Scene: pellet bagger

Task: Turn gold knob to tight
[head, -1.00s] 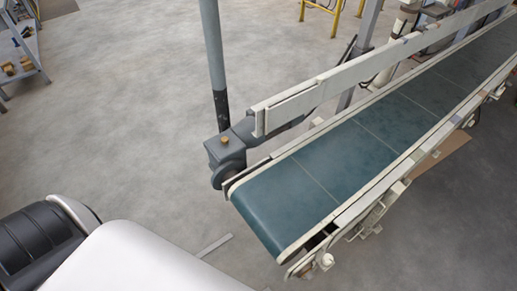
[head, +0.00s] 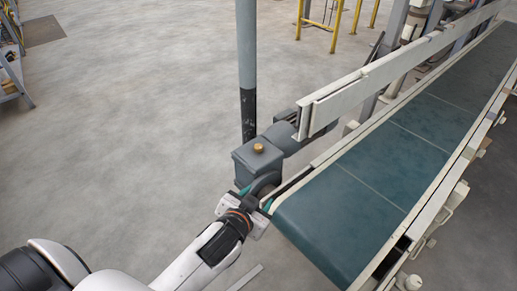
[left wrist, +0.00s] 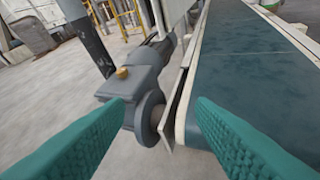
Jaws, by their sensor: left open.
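The gold knob (head: 258,148) sits on top of the grey gearbox (head: 252,165) at the near end of the conveyor. The knob also shows in the left wrist view (left wrist: 122,72), ahead of and above the left finger. My left gripper (head: 256,202) is just in front of the gearbox in the head view, below the knob and apart from it. In the left wrist view its two green fingers (left wrist: 160,125) are spread wide with nothing between them. Whether the knob is tight cannot be told. My right gripper is not in view.
The conveyor's green belt (head: 395,155) runs from the gearbox to the upper right. A pale side rail (head: 385,75) stands above its left edge. A grey post (head: 246,70) rises behind the gearbox.

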